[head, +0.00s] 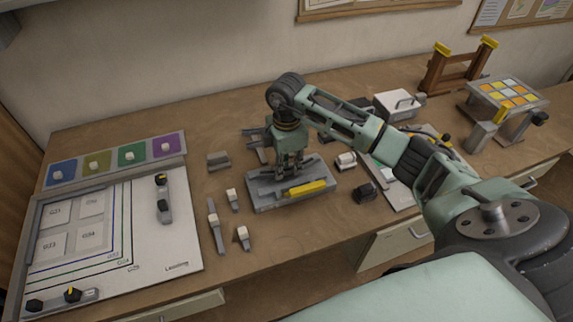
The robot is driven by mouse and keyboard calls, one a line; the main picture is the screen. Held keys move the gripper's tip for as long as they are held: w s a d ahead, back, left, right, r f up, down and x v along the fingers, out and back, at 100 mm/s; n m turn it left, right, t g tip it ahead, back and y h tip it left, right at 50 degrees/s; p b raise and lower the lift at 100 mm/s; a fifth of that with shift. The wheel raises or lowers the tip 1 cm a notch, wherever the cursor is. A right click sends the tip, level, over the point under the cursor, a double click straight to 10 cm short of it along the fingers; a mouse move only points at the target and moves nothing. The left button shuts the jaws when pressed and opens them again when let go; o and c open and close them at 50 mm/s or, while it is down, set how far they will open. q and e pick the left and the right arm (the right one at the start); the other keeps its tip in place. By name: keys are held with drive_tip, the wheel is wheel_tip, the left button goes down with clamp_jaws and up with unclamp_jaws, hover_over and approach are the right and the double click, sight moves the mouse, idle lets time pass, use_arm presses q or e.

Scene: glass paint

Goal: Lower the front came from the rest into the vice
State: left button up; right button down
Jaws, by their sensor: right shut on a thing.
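The vice (262,203) is a grey block with a yellow bar (306,188) along its front, on the middle of the bench. My right gripper (289,174) points straight down over the vice, just behind the yellow bar. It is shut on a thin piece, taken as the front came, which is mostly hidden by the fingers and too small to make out. I cannot tell whether the piece touches the vice. The rest cannot be told apart from the grey parts here. My left gripper is not in view.
Several grey pieces with white blocks (215,228) lie left of the vice. A white layout board (150,255) and coloured pads (124,153) fill the left. A dark knob-like block (364,192) and a white block (346,160) stand close right. A wooden frame (456,68) stands back right.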

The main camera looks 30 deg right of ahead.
drive_tip(key=shift+f, duration=0.1)
idle(0.3)
drive_tip(key=shift+f+b, duration=0.65)
drive_tip(key=shift+f, duration=0.2)
drive_tip(key=c, duration=1.7)
unclamp_jaws()
drive_tip(key=shift+o, duration=0.2)
drive_tip(key=shift+r, duration=0.15)
drive_tip(key=shift+r+p, duration=2.8)
drive_tip(key=shift+r, duration=0.7)
drive_tip(key=shift+a+f, duration=0.1)
